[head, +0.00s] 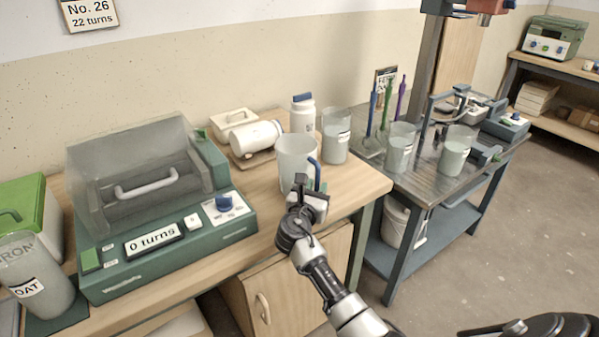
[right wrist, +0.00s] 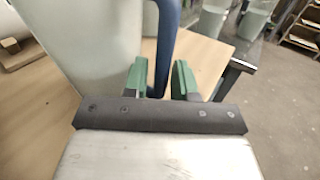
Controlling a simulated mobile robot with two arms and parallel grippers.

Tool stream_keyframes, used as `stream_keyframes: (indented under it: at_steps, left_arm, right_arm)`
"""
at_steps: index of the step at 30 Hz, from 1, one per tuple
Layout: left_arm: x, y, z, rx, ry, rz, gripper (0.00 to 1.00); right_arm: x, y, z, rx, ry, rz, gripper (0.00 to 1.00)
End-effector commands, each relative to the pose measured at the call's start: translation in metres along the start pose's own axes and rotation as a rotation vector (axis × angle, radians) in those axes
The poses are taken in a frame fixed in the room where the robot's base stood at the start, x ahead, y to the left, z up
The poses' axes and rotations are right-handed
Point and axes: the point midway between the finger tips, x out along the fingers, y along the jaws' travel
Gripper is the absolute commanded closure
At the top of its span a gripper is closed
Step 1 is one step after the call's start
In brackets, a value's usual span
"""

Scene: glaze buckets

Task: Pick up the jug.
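The jug (head: 295,158) is a pale, translucent vessel with a blue handle (head: 317,174), upright near the right end of the wooden bench. Its wall (right wrist: 90,45) and blue handle (right wrist: 167,35) also show in the right wrist view. My right gripper (head: 303,187) is at the handle side of the jug. In the right wrist view its green fingers (right wrist: 160,78) stand apart, one on each side of the handle, with a gap visible on the right. The gripper is open. My left gripper is not in view.
A white bottle (head: 303,114), a lying white jar (head: 255,137) and a grey beaker (head: 336,136) stand close behind the jug. A green machine (head: 165,255) reading "0 turns" is to the left. A metal table (head: 430,180) with more beakers is to the right.

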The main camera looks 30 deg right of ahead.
Motion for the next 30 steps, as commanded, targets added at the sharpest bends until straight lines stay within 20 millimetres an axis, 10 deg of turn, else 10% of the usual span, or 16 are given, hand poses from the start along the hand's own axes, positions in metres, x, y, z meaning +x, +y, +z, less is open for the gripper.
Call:
stream_keyframes:
  at_steps: [8, 14, 30]
  left_arm:
    - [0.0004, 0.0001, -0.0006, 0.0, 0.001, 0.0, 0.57]
    - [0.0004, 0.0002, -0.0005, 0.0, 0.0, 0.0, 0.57]
    - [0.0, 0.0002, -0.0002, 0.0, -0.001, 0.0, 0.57]
  right_arm:
    - [0.0057, -0.0002, 0.0, 0.001, 0.001, 0.0, 0.73]
    - [0.0054, -0.0001, -0.0001, 0.001, 0.001, 0.0, 1.0]
    - [0.0054, 0.0004, 0.0027, 0.003, -0.002, 0.001, 1.0]
